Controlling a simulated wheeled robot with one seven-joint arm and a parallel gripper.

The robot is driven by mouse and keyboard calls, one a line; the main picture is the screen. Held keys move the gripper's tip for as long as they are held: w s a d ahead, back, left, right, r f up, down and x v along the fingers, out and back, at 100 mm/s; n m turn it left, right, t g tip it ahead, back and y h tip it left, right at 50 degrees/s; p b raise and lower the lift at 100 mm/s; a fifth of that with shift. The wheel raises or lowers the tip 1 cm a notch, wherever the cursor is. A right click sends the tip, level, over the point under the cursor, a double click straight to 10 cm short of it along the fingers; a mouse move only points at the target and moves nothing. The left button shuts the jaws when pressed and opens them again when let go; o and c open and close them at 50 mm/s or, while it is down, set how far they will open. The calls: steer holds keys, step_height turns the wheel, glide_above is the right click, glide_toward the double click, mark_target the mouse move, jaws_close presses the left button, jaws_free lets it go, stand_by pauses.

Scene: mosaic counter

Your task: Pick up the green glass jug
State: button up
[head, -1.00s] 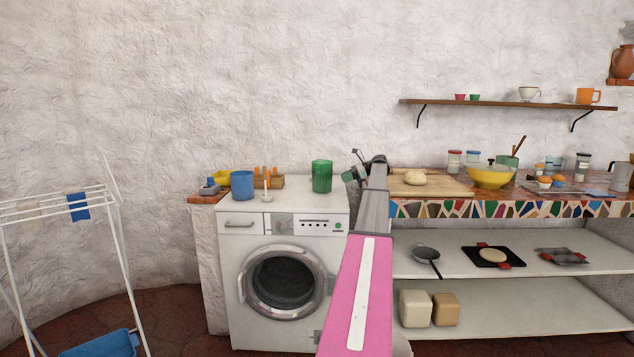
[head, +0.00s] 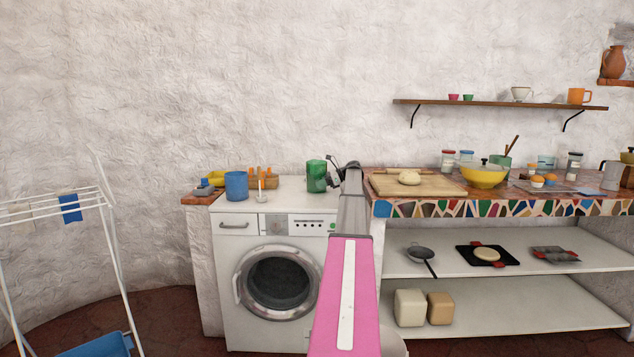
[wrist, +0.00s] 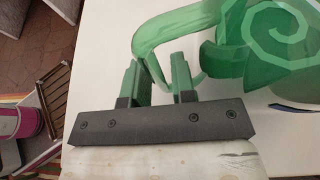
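The green glass jug (head: 315,176) stands upright on the white washing machine's top, near its right side. In the wrist view its swirl-marked body (wrist: 280,40) fills the upper right, and its handle (wrist: 143,42) curves left and down toward my gripper. My gripper (wrist: 160,80) has its two fingers apart, with the lower bend of the handle appearing between them. I cannot see the fingers closed on it. In the head view my gripper (head: 334,178) is at the jug's right side, small and partly hidden by my arm.
A blue container (head: 236,186), a candle holder (head: 261,186) and an orange-brown block (head: 263,179) stand left of the jug. A cutting board with dough (head: 410,177) lies on the mosaic counter to the right. A drying rack (head: 100,235) stands at far left.

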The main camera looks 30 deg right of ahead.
jaws_close()
steer(key=shift+r, duration=0.1)
stand_by(1.2)
